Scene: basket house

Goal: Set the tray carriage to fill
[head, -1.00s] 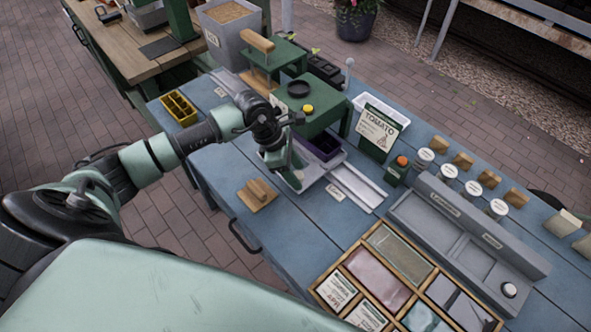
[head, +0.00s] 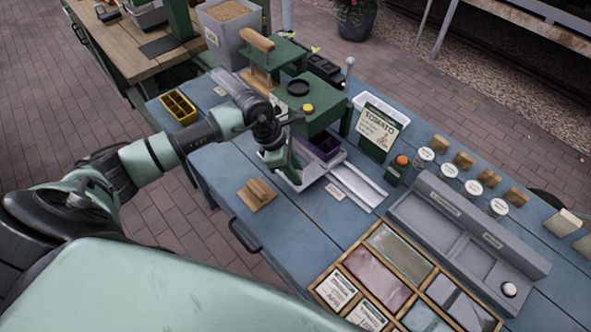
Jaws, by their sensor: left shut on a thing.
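The tray carriage (head: 312,172) is a pale grey tray-like slide at the front of the green machine (head: 318,118). A dark purple cell tray (head: 325,147) sits in it, partly under the machine. A pale rail (head: 357,186) runs from beside it toward the right front. My left gripper (head: 282,166) is at the carriage's left front end, shut on the carriage; the fingers hide the exact grip. My right gripper is not in view.
A tomato sign (head: 377,128), shakers, a grey organizer (head: 465,230) and a seed packet box (head: 375,275) fill the right.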

